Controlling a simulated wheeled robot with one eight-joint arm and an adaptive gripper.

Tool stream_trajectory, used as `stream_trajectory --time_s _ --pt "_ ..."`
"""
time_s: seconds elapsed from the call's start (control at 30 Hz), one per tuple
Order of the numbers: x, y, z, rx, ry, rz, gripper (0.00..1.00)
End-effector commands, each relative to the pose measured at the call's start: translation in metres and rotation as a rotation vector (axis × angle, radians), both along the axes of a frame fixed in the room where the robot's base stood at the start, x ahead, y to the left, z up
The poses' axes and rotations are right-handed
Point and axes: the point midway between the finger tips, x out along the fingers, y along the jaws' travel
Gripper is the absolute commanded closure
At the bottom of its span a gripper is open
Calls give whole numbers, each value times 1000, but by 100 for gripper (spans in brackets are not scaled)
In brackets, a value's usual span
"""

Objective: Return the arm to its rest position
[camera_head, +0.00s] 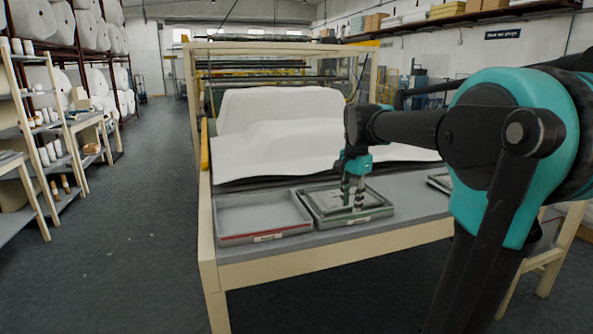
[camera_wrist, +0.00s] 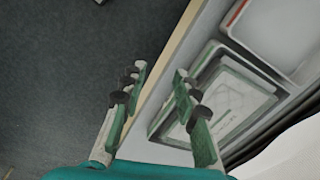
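My arm reaches from the right over the table (camera_head: 330,238) in the head view. My gripper (camera_head: 352,205) points down in front of or above a grey tray with a green-marked front (camera_head: 350,218); the exact height cannot be told. In the wrist view the two green and black fingers of my gripper (camera_wrist: 160,75) stand apart with nothing between them. The table edge and dark floor show between and beyond the fingers. The tray with the green mark (camera_wrist: 210,60) lies to the right of the fingers in the wrist view, with a flat pale item inside.
A tray with a red front strip (camera_head: 262,238) stands to the left and looks empty. White wadding (camera_head: 270,130) lies on the machine behind the trays. Shelves with rolls (camera_head: 50,130) line the left side. The floor aisle (camera_head: 140,190) is clear.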

Motion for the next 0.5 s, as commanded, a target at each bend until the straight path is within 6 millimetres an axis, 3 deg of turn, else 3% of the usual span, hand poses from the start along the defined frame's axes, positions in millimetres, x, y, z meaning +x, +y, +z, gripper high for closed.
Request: stream_trajectory --time_s 0.27,0.5 --pt "-50 -12 -85 -34 -96 308 70" --pt "-136 -25 -188 -132 -215 715 70"
